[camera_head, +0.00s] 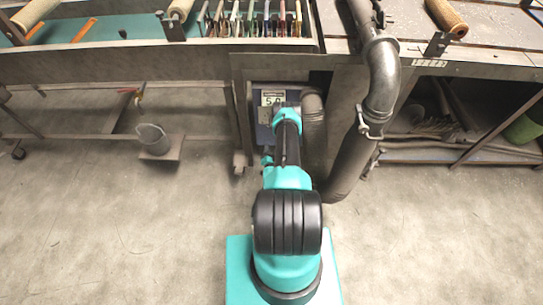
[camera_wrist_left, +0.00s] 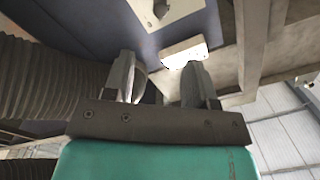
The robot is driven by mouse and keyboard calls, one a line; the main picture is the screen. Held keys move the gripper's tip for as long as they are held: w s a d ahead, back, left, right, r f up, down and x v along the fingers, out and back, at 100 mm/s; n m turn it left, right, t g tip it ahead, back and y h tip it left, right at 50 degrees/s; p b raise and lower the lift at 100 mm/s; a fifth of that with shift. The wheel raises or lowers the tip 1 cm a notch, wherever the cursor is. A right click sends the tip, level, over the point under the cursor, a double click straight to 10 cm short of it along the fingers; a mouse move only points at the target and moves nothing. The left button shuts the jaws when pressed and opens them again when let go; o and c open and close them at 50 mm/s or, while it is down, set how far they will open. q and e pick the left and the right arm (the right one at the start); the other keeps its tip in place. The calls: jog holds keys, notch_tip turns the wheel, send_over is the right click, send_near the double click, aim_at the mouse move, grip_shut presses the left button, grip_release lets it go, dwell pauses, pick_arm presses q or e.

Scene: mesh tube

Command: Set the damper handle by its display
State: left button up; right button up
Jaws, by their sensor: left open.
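The display (camera_head: 271,98) is on a dark blue box under the bench in the head view, just beyond my left arm. Its large digits look like 5.0. My left arm covers part of the box, and I cannot make out the damper handle there. In the left wrist view my left gripper (camera_wrist_left: 160,78) is open, its two fingers apart in front of a dark panel. A bright white piece (camera_wrist_left: 185,52) shows beyond the fingers. A pale plate with a small knob (camera_wrist_left: 160,10) is at the top. I cannot tell whether either is the handle. My right gripper is out of view.
A grey metal duct (camera_head: 382,75) runs down right of the box. A ribbed hose (camera_wrist_left: 45,80) fills the left of the wrist view. The bench (camera_head: 130,62) and its legs are close above and around.

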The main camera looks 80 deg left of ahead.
pick_arm(q)
jog(key=shift+s+d, duration=0.15)
jog(key=shift+d, duration=1.35)
dwell(2.2)
jog(key=n, duration=0.2)
jog(key=a+n, duration=0.1)
jog(key=n, duration=0.1)
jog(key=shift+a+n, duration=0.2)
jog(key=shift+n, duration=0.1)
jog(key=shift+a, duration=0.15)
jog(key=a, duration=0.5)
jog(key=w+a, duration=0.1)
jog(key=a, duration=0.5)
jog(key=w+a, duration=0.1)
jog(key=a, duration=0.5)
jog(key=shift+c, duration=0.3)
grip_shut()
